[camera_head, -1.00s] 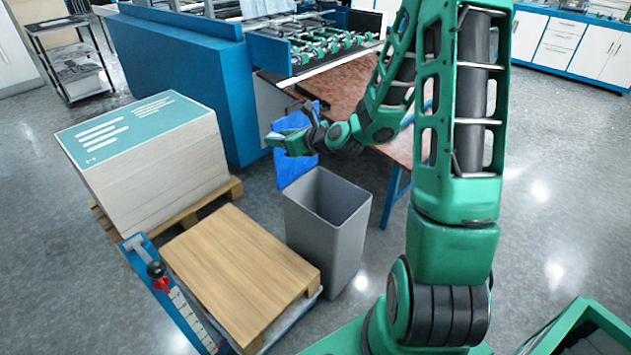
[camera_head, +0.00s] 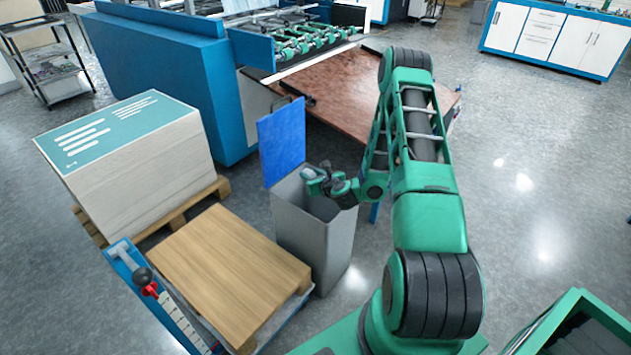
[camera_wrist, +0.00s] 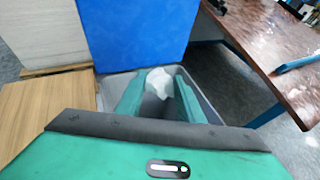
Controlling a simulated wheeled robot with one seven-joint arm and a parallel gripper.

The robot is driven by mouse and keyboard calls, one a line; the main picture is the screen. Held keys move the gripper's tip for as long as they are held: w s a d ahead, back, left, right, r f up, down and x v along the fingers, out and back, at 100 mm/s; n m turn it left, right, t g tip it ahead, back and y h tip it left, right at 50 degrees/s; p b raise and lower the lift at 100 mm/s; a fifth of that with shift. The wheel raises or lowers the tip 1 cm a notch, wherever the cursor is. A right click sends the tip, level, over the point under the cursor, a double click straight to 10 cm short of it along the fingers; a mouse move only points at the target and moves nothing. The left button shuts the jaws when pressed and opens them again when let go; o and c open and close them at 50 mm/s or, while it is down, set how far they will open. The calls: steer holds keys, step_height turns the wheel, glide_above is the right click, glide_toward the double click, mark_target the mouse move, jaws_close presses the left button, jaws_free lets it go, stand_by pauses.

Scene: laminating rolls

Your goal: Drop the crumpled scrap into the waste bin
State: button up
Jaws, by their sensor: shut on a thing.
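The waste bin (camera_head: 301,248) is a grey, open-topped box with a raised blue panel (camera_head: 282,143) at its back edge. My gripper (camera_head: 314,178) is over the bin's opening, close to the rim. In the wrist view, the crumpled scrap (camera_wrist: 159,82) is a whitish lump between my gripper's two green fingers (camera_wrist: 158,98), which are shut on it. The bin's grey rim (camera_wrist: 112,92) shows around the fingers. In the head view the scrap is hidden or too small to tell.
A wooden board on a pallet (camera_head: 231,271) stands left of the bin. A large paper stack (camera_head: 135,180) is behind it. A brown-topped table (camera_head: 345,95) lies behind and right of the bin.

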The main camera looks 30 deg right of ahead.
step_height(320, 180, down, 8)
steer(key=d, duration=0.1)
steer(key=shift+s+f, duration=0.15)
steer(key=shift+s, duration=0.2)
stand_by(0.4)
steer(key=o, duration=1.1)
steer(key=shift+v, duration=5.25)
